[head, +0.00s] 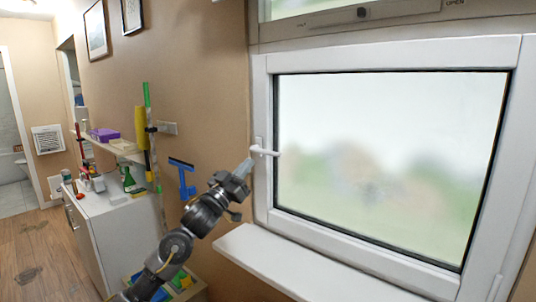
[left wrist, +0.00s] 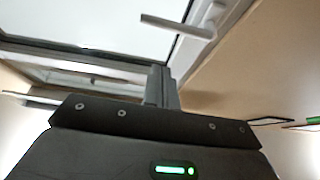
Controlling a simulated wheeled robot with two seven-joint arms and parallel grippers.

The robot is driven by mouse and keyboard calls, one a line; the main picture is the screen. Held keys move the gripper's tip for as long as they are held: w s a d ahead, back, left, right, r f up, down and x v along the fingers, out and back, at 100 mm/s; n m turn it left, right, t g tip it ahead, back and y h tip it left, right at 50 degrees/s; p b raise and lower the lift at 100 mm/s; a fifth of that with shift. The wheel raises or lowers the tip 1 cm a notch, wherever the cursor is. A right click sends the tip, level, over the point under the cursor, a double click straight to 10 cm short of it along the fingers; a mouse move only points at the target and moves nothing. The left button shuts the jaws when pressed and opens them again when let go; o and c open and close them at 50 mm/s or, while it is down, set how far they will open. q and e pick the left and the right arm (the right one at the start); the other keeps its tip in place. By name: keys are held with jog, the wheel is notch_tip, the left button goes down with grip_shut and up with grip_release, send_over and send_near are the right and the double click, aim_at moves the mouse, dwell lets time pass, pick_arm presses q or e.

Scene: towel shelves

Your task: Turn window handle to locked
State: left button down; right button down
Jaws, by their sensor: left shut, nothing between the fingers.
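The white window handle (head: 264,150) is on the left side of the window frame (head: 262,190). Its lever lies roughly level and points right over the glass. My left gripper (head: 246,166) is just left of and slightly below the handle, and its fingers are shut with nothing between them. In the left wrist view the shut fingers (left wrist: 161,75) point up toward the frame, and the handle (left wrist: 178,26) is beyond them, up and to the right. I see a gap between fingertips and handle in that view. My right gripper is not in view.
A white sill (head: 300,268) juts out below the window. A blue squeegee (head: 184,178) hangs on the wall left of my gripper. A white cabinet (head: 120,225) with bottles stands further left. A smaller window (head: 330,12) is above.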

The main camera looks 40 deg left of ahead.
pick_arm(q)
jog(key=s+r+p+x, duration=0.1)
jog(key=r+p+x, duration=0.1)
jog(key=p+x, duration=0.65)
jog(key=w+f+b, duration=0.1)
jog(key=w+f, duration=0.1)
jog(key=f, duration=0.1)
jog(key=shift+w+a+f+b, duration=0.15)
jog(key=shift+w+f+b, duration=0.15)
jog(key=shift+w+b, duration=0.1)
